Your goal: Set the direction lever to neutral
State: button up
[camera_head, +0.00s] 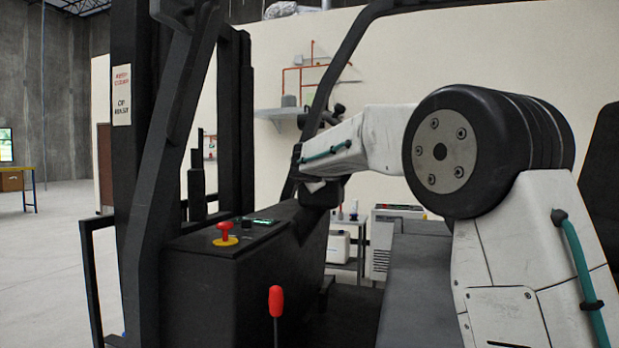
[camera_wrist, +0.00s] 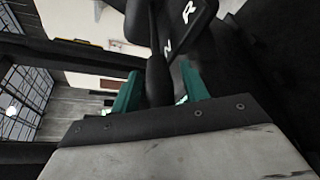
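The direction lever (camera_wrist: 157,72) is a dark rod with a thicker grip, seen in the wrist view. It stands between the two teal fingers of my gripper (camera_wrist: 160,84), with gaps visible beside it, so the gripper is open around it. A dark panel (camera_wrist: 196,27) behind the lever carries white letters R and N, and the lever's grip lies just left of the N. I cannot tell its exact setting. In the head view my arm reaches left to the forklift dashboard (camera_head: 225,268), and the fingers and lever cannot be made out there.
A red knob on a yellow base (camera_head: 225,234) sits on top of the dashboard. A red-handled lever (camera_head: 275,302) rises in front of it. Dark mast posts (camera_head: 150,190) stand at the left, and a slanted dark post (camera_head: 338,70) passes close to my wrist.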

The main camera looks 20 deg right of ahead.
jog(key=v, duration=0.7)
jog(key=shift+s, duration=0.35)
jog(key=shift+a+r, duration=0.1)
jog(key=s+d+f+m+g, duration=0.2)
jog(key=s+f+m, duration=0.2)
jog(key=s, duration=0.5)
jog(key=s+d+f+m+g, duration=0.2)
jog(key=s+f+m+g, duration=0.15)
jog(key=s, duration=0.55)
jog(key=s+d+f+m+g, duration=0.2)
jog(key=s+f+m, duration=0.25)
jog(key=s, duration=0.35)
jog(key=s+a+f+m+g+y, duration=0.2)
jog(key=s+f, duration=0.5)
jog(key=s, duration=0.6)
jog(key=s+a+f+m+g+y, duration=0.3)
jog(key=s+a+f+m, duration=0.3)
jog(key=s, duration=0.7)
notch_tip(320, 180, down, 2)
jog(key=shift+s+f+m+g, duration=0.2)
jog(key=shift+m+g, duration=0.1)
jog(key=shift+g, duration=0.25)
